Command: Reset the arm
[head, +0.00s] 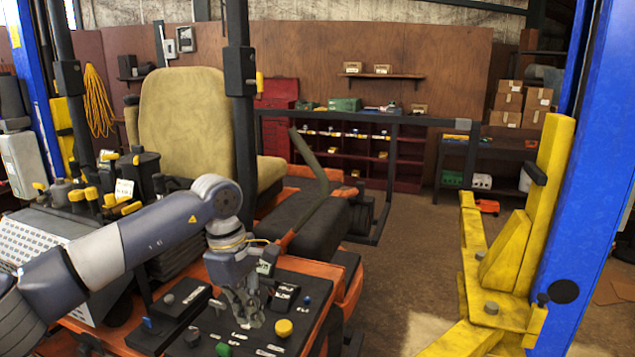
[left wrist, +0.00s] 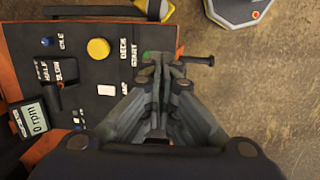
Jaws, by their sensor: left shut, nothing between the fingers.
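My left gripper (head: 250,322) hangs down over the black control panel (head: 318,287) of the orange mower. Its fingers are together and hold nothing. In the left wrist view, the fingertips (left wrist: 163,62) show in front of the panel's edge, near the DECK START label; a green button is partly hidden behind them. Whether they touch the panel I cannot tell. A yellow round button (head: 284,327) is right of the fingers in the head view; it also shows in the left wrist view (left wrist: 98,48). My right gripper is not in view.
The mower seat (head: 195,110) and levers stand behind my left arm. A blue lift post (head: 590,180) with a yellow arm (head: 520,250) stands at right. Bare floor (head: 425,240) lies between mower and post. A small display (left wrist: 35,118) reads 0 rpm.

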